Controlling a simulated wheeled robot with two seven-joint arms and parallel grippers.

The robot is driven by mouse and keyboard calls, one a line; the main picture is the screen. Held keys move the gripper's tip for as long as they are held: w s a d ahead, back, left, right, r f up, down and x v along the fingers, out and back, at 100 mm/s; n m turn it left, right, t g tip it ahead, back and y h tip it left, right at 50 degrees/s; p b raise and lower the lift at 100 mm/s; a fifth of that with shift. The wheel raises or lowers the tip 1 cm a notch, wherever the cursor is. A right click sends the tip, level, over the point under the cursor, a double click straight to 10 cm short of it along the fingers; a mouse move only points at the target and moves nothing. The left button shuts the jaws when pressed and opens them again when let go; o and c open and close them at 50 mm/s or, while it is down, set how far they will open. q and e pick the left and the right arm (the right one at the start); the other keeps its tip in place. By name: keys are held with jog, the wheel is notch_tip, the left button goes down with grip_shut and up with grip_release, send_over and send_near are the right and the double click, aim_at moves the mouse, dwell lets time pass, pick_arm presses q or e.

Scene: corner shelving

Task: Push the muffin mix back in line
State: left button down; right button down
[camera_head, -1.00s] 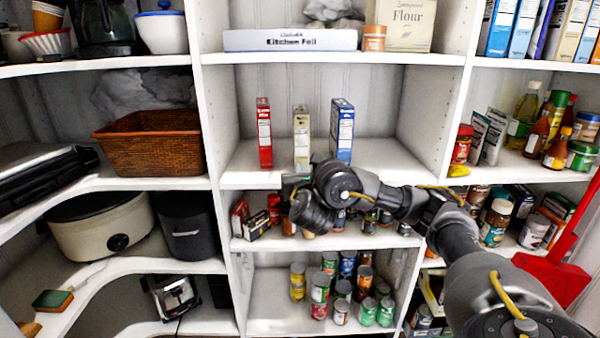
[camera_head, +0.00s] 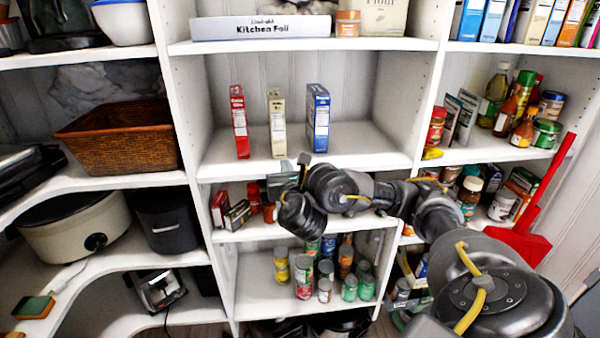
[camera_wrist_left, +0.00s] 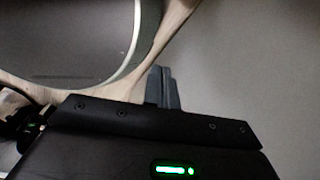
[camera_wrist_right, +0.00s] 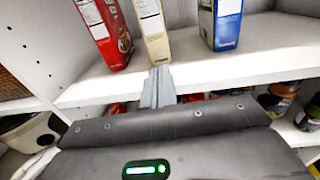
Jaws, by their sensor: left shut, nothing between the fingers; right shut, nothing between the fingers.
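Three upright boxes stand in a row on the middle shelf: a red box (camera_head: 239,122), a cream box (camera_head: 277,122) and a blue box (camera_head: 318,118). Their names are too small to read, so I cannot tell which is the muffin mix. The right wrist view shows the lower parts of the red box (camera_wrist_right: 106,32), cream box (camera_wrist_right: 152,30) and blue box (camera_wrist_right: 221,24). My right gripper (camera_wrist_right: 158,88) is shut and empty, in front of the shelf edge just below the cream box. My left gripper (camera_wrist_left: 165,88) is shut and empty, away from the boxes.
The middle shelf (camera_head: 365,145) is clear to the right of the blue box. Below it, a shelf holds small packets and jars, partly hidden by my right arm. Cans (camera_head: 303,277) stand lower still. A wicker basket (camera_head: 120,140) is at left and a red dustpan (camera_head: 520,243) at right.

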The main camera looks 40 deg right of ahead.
jog(key=p+v, duration=0.2)
jog(key=v, duration=0.5)
jog(key=shift+a+f, duration=0.15)
